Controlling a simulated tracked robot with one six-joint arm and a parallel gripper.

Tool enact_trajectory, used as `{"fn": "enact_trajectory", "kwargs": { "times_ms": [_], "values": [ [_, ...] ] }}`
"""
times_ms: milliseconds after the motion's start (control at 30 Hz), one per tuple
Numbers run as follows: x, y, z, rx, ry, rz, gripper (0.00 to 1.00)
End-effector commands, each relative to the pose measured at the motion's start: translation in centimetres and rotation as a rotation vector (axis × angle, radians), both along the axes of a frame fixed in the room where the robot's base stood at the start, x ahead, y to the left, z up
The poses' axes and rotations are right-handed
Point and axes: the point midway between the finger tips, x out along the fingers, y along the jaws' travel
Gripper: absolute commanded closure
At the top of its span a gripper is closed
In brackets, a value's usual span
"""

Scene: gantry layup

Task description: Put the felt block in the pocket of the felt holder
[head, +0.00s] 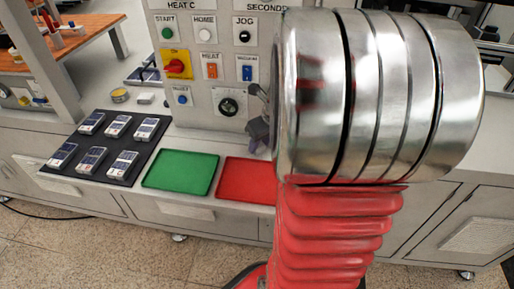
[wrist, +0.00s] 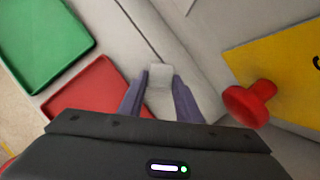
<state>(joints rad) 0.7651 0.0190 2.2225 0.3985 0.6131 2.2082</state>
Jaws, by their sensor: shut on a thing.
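My gripper (wrist: 160,82) is shut on a small pale grey block, which I take to be the felt block (wrist: 159,76). The block shows between the two purple-grey fingertips in the wrist view, above the pale bench. In the head view my gripper (head: 259,130) is beside the lower right of the control panel, above the red tray's back edge. My arm's metal wrist hides much there, and the block cannot be made out. I cannot identify the felt holder with its pocket in either view.
A green tray (head: 181,170) and a red tray (head: 246,180) lie on the bench. A dark mat (head: 76,164) left of them carries several handheld devices. The control panel (head: 210,60) stands behind. A red knob (wrist: 250,102) juts out close to my gripper's right.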

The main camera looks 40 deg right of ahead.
Motion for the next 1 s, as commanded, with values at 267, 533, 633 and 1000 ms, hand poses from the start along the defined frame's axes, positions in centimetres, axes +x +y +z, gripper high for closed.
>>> {"fn": "enact_trajectory", "kwargs": {
  "times_ms": [267, 533, 633, 1000],
  "values": [
    [0.0, 0.0, 0.0, 0.000, 0.000, 0.000, 0.94],
    [0.0, 0.0, 0.4, -0.001, -0.002, 0.000, 0.94],
    [0.1, -0.1, 1.1, -0.002, -0.002, 0.001, 0.94],
    [0.1, -0.1, 8.1, -0.004, -0.005, 0.001, 0.94]
  ]
}}
